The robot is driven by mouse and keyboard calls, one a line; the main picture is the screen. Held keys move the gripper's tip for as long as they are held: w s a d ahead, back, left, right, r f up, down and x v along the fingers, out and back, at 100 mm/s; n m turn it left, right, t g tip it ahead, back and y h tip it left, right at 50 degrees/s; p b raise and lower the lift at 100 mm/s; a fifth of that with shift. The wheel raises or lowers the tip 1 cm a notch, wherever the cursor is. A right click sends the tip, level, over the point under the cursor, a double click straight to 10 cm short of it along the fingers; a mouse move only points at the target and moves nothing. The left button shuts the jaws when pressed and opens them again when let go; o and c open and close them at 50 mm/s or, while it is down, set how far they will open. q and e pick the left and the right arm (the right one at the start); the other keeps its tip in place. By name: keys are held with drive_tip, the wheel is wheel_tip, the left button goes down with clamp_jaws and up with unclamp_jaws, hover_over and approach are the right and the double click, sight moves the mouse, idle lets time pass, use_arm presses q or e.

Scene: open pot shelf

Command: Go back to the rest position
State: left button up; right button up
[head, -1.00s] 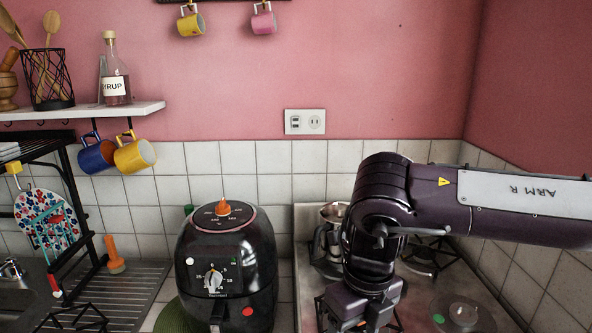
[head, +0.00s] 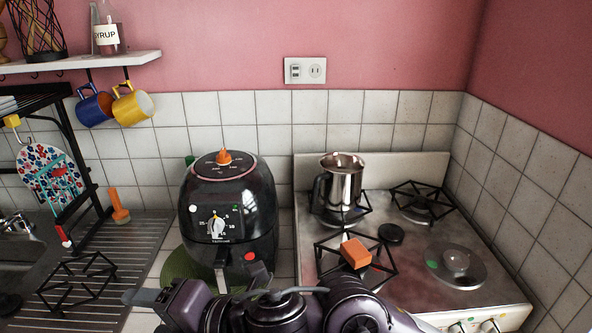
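My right arm lies folded low across the bottom edge of the head view, coming in from the right. Its gripper (head: 165,302) points left, in front of the air fryer and drying area. Only part of its grey fingers shows, and I cannot tell whether it is open or shut. No held object is visible there. My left gripper is not in view.
A steel pot (head: 341,183) stands on the stove's back left burner. An orange block (head: 356,253) rests on the front left grate (head: 384,271). The black air fryer (head: 228,219) stands left of the stove; a loose black grate (head: 78,282) lies on the drainboard.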

drive_tip(key=w+d+f+m+t+h, duration=0.2)
drive_tip(key=w+d+f+m+h, duration=0.1)
drive_tip(key=d+m, duration=0.4)
drive_tip(key=w+d+f+m+t+h, duration=0.2)
drive_tip(key=w+d+f+m, duration=0.1)
drive_tip(key=d+m, duration=0.35)
drive_tip(key=w+d+f+m+t+h, duration=0.2)
drive_tip(key=w+d+m+h, duration=0.1)
drive_tip(key=d+m, duration=0.45)
drive_tip(key=s+d+f+m+g+h, duration=0.6)
drive_tip(key=s+d+f+m, duration=0.4)
drive_tip(key=s+d+f, duration=0.45)
wheel_tip(320, 180, down, 29)
drive_tip(key=d+g, duration=0.2)
drive_tip(key=d, duration=0.1)
drive_tip(key=s+d+f, duration=0.1)
drive_tip(key=s+f, duration=0.9)
drive_tip(key=s+d+f+b, duration=0.1)
drive_tip(key=s+d+f, duration=0.1)
drive_tip(key=s+f, duration=0.8)
drive_tip(key=shift+s+d+f+g+b, duration=0.2)
drive_tip(key=shift+d+f+g+b, duration=0.1)
drive_tip(key=shift+f+g, duration=0.15)
